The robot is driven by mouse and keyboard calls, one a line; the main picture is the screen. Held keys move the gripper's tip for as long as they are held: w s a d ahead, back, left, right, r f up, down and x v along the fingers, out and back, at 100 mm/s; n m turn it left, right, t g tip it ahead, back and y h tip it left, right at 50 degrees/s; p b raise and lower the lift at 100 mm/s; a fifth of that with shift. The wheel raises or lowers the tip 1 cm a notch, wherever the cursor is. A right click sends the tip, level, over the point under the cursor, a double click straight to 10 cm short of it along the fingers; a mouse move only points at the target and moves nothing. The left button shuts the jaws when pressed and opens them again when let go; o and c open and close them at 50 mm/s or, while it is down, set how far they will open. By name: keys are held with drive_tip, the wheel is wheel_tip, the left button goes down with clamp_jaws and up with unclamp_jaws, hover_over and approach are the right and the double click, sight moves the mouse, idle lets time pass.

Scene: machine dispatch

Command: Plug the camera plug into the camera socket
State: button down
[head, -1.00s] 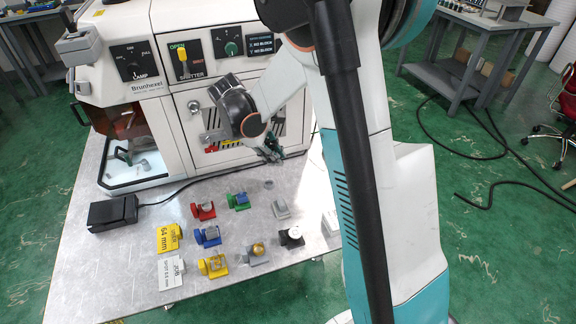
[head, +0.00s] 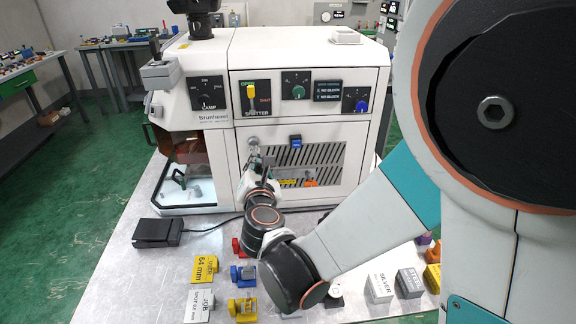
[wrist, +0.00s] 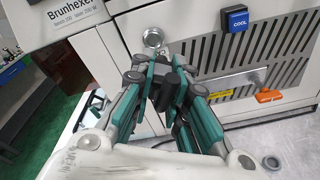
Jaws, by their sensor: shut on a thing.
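My gripper (wrist: 165,85) is shut on a small dark block, apparently the camera plug (wrist: 163,92), held between the teal finger pads. Much of the plug is hidden by the fingers. A round silver fitting on the machine's front, which looks like the camera socket (wrist: 153,38), shows just beyond the fingertips. It also shows in the head view (head: 252,141), left of the vent grille. In the head view my gripper (head: 256,162) is just below this fitting. A gap shows between plug and fitting in the wrist view; contact elsewhere cannot be told.
The machine's vent grille (head: 325,153) carries a blue COOL tag (head: 295,139) and an orange piece (wrist: 270,96). A black pedal (head: 158,232) and several coloured blocks and label signs stand on the metal table (head: 120,268) below my arm.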

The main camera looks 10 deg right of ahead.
drive_tip(key=shift+s+a+r, duration=0.1)
drive_tip(key=shift+a+r, duration=0.05)
drive_tip(key=shift+a, duration=0.35)
drive_tip(key=shift+w+d+b, duration=0.15)
drive_tip(key=shift+w+b, duration=0.2)
drive_tip(key=shift+w, duration=1.95)
drive_tip(key=shift+w+b, duration=0.3)
drive_tip(key=shift+w, duration=0.8)
drive_tip(key=c, duration=1.1)
unclamp_jaws()
drive_tip(key=shift+s, duration=0.15)
